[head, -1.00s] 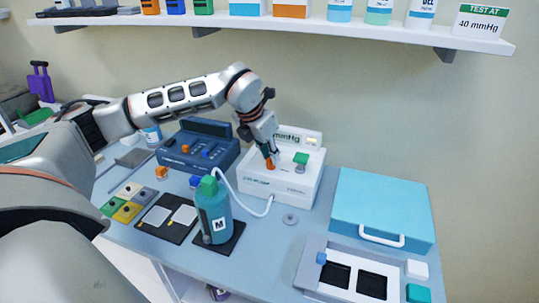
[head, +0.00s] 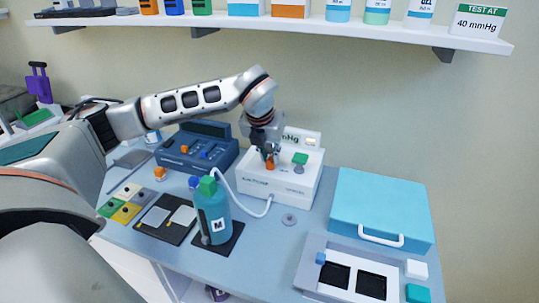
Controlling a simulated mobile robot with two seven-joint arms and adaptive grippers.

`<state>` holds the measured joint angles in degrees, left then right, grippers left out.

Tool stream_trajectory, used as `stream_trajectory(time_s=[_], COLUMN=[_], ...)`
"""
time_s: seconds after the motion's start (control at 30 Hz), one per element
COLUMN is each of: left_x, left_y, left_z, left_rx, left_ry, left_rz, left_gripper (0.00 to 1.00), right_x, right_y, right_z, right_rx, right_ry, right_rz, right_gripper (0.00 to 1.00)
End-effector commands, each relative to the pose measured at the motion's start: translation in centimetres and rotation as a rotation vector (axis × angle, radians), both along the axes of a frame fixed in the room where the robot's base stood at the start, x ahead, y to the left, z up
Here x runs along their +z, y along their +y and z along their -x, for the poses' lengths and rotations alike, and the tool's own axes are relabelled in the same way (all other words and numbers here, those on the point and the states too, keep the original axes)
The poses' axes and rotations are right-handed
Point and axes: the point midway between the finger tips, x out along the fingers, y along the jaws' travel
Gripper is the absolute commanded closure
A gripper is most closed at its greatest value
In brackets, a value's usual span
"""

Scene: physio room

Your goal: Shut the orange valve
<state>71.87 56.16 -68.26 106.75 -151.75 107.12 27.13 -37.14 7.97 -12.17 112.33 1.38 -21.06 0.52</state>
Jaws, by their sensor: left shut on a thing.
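The orange valve (head: 270,163) stands on the left part of the white pump box's top (head: 308,168). Its upper part is partly hidden by my left gripper (head: 268,152), which points down from above and is shut on it. A green valve (head: 300,158) stands on the same box to the right, apart from my gripper. The display at the back of the box (head: 302,138) is partly covered by my wrist. My right gripper is not in view.
A teal bottle (head: 212,215) with a white tube (head: 245,206) to the box stands in front. A dark blue device (head: 198,150) is close on the left. A blue case (head: 382,208) and a grey tray (head: 312,277) are on the right. A shelf (head: 300,28) hangs above.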

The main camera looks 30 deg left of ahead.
Motion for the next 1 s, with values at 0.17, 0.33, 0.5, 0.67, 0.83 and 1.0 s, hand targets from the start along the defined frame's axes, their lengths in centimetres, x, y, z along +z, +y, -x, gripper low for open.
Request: stream_trajectory(time_s=[0.17, 0.33, 0.5, 0.67, 0.83, 1.0], left_x=[-0.1, -0.1, -0.1, 0.6, 3.0, 6.3], left_y=[0.0, 0.0, 0.0, -0.1, -0.3, -0.6], left_z=[0.1, 0.0, 0.0, 0.2, 1.1, 2.4], left_rx=[0.000, -0.001, -0.001, -0.002, -0.002, -0.002], left_ry=[0.003, 0.002, 0.001, -0.002, -0.004, -0.004], left_rz=[0.000, 0.000, 0.000, 0.000, -0.001, -0.001], left_gripper=[1.00, 0.76, 0.76, 0.76, 0.76, 0.76], right_x=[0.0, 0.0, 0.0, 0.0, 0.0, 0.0], right_y=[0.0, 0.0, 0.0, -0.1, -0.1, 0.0], right_z=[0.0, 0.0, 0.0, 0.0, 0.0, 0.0], right_rx=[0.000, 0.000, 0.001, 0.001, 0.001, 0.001], right_ry=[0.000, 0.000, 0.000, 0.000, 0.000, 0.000], right_rz=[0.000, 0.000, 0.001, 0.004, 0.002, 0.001], right_gripper=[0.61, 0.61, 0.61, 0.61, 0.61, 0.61])
